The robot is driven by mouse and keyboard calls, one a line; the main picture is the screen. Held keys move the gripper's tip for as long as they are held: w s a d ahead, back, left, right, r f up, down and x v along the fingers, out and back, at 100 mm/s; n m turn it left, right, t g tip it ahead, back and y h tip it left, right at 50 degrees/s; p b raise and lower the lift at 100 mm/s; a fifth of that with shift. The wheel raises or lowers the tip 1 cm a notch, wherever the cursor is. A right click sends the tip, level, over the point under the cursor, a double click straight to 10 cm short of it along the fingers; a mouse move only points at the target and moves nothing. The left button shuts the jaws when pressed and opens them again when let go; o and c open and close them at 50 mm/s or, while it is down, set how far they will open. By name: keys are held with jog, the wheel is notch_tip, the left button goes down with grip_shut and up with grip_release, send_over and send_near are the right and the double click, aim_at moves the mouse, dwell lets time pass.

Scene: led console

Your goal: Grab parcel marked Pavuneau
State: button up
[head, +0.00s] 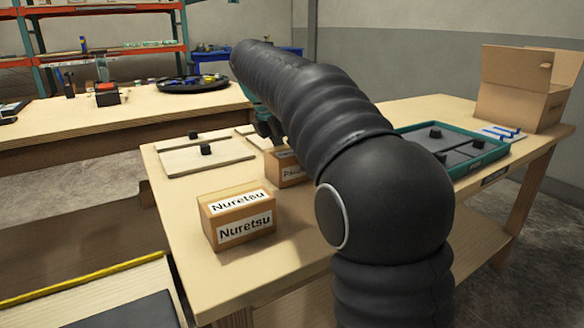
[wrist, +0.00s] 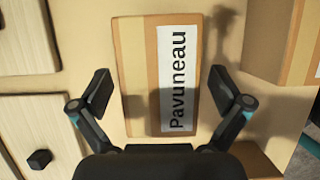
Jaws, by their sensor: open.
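The parcel marked Pavuneau (wrist: 135,75) is a brown box with a white label, lying between my open fingers in the wrist view. In the head view this parcel (head: 291,177) is partly hidden behind my arm, with only the start of its label showing. My gripper (wrist: 160,93) is open, with one finger on each side of the box and a visible gap on both sides. In the head view my gripper (head: 268,130) is above the parcel, partly hidden by my arm. I cannot tell its exact height above the box.
A parcel marked Nuretsu (head: 238,219) stands nearer on the wooden table (head: 190,215). Pale boards with black knobs (head: 205,150) lie behind. A teal-rimmed tray (head: 477,160) and an open cardboard box (head: 520,95) are at right. Another box (wrist: 280,40) is beside the parcel.

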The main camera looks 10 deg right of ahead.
jog(key=shift+f, duration=0.45)
dwell(0.6)
jog(key=c, duration=1.6)
jog(key=shift+r, duration=0.1)
